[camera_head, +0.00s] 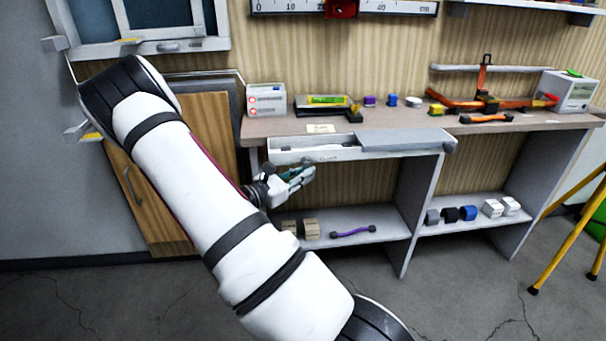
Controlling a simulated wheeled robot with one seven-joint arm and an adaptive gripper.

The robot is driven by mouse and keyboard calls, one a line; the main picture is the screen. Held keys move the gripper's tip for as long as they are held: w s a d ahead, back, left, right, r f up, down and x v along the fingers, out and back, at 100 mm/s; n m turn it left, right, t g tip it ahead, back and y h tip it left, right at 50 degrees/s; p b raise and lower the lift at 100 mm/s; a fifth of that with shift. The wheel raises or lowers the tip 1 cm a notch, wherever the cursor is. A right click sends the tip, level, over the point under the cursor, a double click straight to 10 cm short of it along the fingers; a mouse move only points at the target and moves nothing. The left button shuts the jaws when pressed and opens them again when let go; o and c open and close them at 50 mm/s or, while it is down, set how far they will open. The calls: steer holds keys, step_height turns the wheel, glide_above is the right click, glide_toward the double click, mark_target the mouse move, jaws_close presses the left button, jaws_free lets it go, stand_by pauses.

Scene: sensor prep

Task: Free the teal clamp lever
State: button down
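My gripper (301,178) is in front of the bench, just below the shallow drawer (290,157), with its fingers toward the right. A small dark teal piece (291,172), which looks like the teal clamp lever, shows at the fingers. It is too small and partly covered to tell whether the fingers are closed on it or only beside it. What it is attached to is hidden. My white arm crosses the view from the lower right and covers part of the bench's left side.
The bench top (385,127) carries a grey box (265,100), a yellow-black tool (325,105), orange clamps (487,103) and a meter (568,92). Below, the shelf (385,228) holds a purple handle (353,231) and small blocks. A yellow tripod (565,235) stands at right.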

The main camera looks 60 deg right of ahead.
steer(key=shift+s+d+f+n+h, duration=0.15)
steer(key=shift+n+h, duration=0.35)
steer(key=shift+h, duration=0.2)
steer(key=shift+s+d+n+h, duration=0.1)
steer(key=shift+s+n+h, duration=0.1)
steer(key=shift+n+h, duration=0.35)
steer(key=c, duration=1.6)
jaws_free()
steer(key=v, duration=1.2)
steer(key=shift+w+d, duration=0.1)
